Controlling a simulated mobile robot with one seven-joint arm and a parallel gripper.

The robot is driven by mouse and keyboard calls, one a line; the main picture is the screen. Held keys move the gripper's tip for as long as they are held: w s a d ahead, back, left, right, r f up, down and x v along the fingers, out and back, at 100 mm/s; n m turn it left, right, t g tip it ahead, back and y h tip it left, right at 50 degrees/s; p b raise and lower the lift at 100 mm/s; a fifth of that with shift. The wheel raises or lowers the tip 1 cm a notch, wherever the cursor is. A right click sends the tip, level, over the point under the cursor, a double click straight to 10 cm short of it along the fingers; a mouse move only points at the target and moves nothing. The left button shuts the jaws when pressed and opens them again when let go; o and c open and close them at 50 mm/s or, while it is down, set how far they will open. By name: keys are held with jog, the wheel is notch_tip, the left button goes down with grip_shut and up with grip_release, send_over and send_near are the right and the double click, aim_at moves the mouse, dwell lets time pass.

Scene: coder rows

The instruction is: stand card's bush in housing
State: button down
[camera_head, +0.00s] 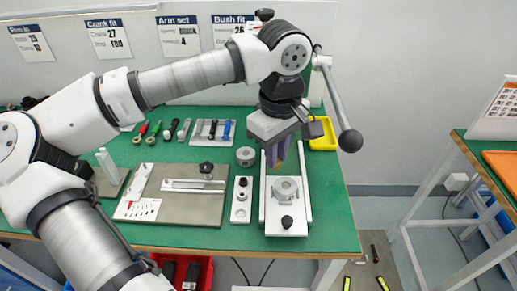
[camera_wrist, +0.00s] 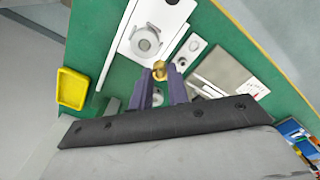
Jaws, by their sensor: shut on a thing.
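My gripper (camera_head: 277,158) is shut on a small brass bush and holds it above the green bench. The bush (camera_wrist: 159,70) shows between the dark fingertips (camera_wrist: 161,80) in the wrist view; in the head view it is mostly hidden by the fingers. The housing, a grey round ring with a centre hole (camera_head: 285,184), sits on a white plate in front of and below my gripper. It also shows in the wrist view (camera_wrist: 146,40), apart from the bush. The "Bush fit" card (camera_head: 233,30) is on the back wall; its small print is hard to read.
A lever with a black ball (camera_head: 349,142) stands right of my gripper. A yellow tray (camera_head: 323,135) is behind right. A narrow white plate (camera_head: 241,200) and a grey mat with fixtures (camera_head: 200,212) lie left. A grey round part (camera_head: 245,156) stands near my gripper.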

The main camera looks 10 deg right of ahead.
jog(key=d+f+m+b, duration=0.1)
jog(key=d+f+m, duration=0.1)
jog(key=f+m+b, duration=0.1)
jog(key=f, duration=0.1)
jog(key=shift+w+d+f+b, duration=0.1)
jog(key=shift+w+d+b, duration=0.1)
jog(key=shift+d+b, duration=0.15)
jog(key=shift+f+b, duration=0.35)
jog(key=shift+f, duration=0.1)
jog(key=shift+f+b, duration=0.15)
jog(key=shift+b, duration=0.2)
jog(key=shift+f+b, duration=0.5)
jog(key=shift+f, duration=0.05)
jog(key=shift+f+b, duration=0.5)
jog(key=shift+b, duration=0.2)
dwell(1.2)
jog(key=c, duration=1.3)
grip_release()
